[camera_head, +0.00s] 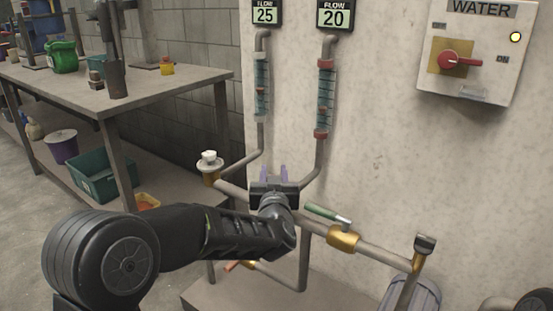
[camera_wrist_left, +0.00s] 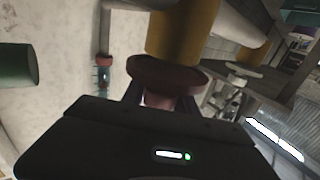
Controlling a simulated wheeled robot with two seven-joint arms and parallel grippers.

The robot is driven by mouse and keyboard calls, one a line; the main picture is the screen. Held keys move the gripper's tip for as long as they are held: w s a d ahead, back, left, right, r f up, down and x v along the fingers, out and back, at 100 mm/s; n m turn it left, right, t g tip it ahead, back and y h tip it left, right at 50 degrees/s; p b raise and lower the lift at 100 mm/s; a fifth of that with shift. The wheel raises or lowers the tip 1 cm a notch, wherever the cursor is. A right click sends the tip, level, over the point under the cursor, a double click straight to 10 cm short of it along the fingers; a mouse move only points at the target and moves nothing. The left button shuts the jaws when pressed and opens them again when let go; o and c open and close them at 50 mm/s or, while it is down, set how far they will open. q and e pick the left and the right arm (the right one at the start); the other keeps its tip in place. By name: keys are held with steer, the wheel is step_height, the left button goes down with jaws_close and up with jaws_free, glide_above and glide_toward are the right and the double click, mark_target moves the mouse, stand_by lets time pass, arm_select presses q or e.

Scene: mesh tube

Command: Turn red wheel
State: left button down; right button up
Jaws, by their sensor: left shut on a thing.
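The red wheel (camera_wrist_left: 167,76) shows in the left wrist view as a dull red disc below a yellow brass valve body (camera_wrist_left: 184,32). My left gripper (camera_wrist_left: 161,100) has a finger on each side of the wheel's lower part and is shut on it. In the head view my left gripper (camera_head: 275,173) is in front of the pipes by the wall, and its body hides the wheel. My right gripper is not in view.
A green-handled brass valve (camera_head: 343,237) sits on the pipe right of my gripper. Two flow tubes (camera_head: 325,98) run up the wall to displays reading 25 and 20. A WATER box (camera_head: 478,50) with a red switch hangs at upper right. A cluttered workbench (camera_head: 165,95) stands left.

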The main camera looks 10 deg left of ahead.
arm_select(q)
steer(key=shift+s+a+r+n+g+y+p, duration=0.1)
steer(key=shift+a+n+g+y+p, duration=0.1)
steer(key=shift+n+g+y+p, duration=0.7)
steer(key=shift+s+a+n+g+y+p, duration=0.15)
steer(key=shift+n+g+y+p, duration=0.3)
steer(key=shift+n+y+p, duration=0.85)
steer(key=shift+s+a+r+n+g+y+p, duration=0.1)
steer(key=shift+a+n+g+y+p, duration=0.15)
steer(key=shift+n+g+y+p, duration=0.9)
arm_select(e)
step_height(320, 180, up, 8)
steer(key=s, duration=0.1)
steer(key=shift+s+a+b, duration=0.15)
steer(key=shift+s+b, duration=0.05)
steer(key=shift+b, duration=0.1)
arm_select(q)
steer(key=shift+m+t+y, duration=0.35)
steer(key=shift+m+t, duration=0.15)
steer(key=shift+m, duration=0.05)
steer(key=c, duration=0.9)
jaws_free()
steer(key=shift+f, duration=0.1)
steer(key=shift+c, duration=0.2)
